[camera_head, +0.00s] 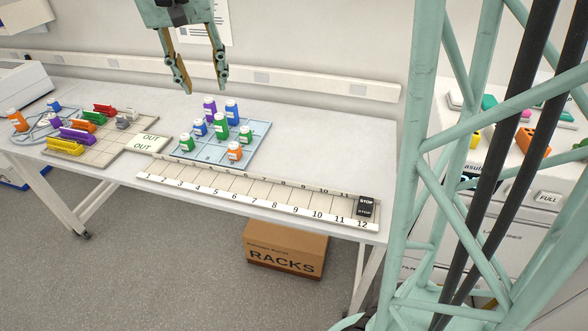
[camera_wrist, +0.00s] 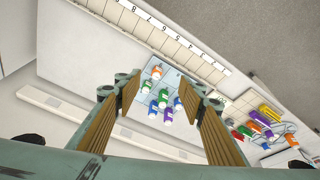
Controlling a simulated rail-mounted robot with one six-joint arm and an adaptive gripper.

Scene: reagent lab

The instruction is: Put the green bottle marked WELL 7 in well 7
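Several bottles stand on a blue gridded tray (camera_head: 258,130) on the bench. Three have green bodies: a larger one (camera_head: 220,130), a smaller one at the right (camera_head: 245,135) and one at the left (camera_head: 186,143). Their labels are too small to read, so I cannot tell which is marked WELL 7. The long numbered rack lies in front, with well 7 (camera_head: 258,193) near its middle; it looks empty. My gripper (camera_head: 204,88) is open and empty, above and behind the tray. In the wrist view, the bottle group shows between my open fingers (camera_wrist: 161,92).
Purple, blue and orange bottles crowd the green ones. A black STOP block (camera_head: 366,205) occupies well 12. At left are an OUT tile (camera_head: 150,142), a beige board with coloured clips (camera_head: 122,148) and more bottles. The bench right of the tray is clear.

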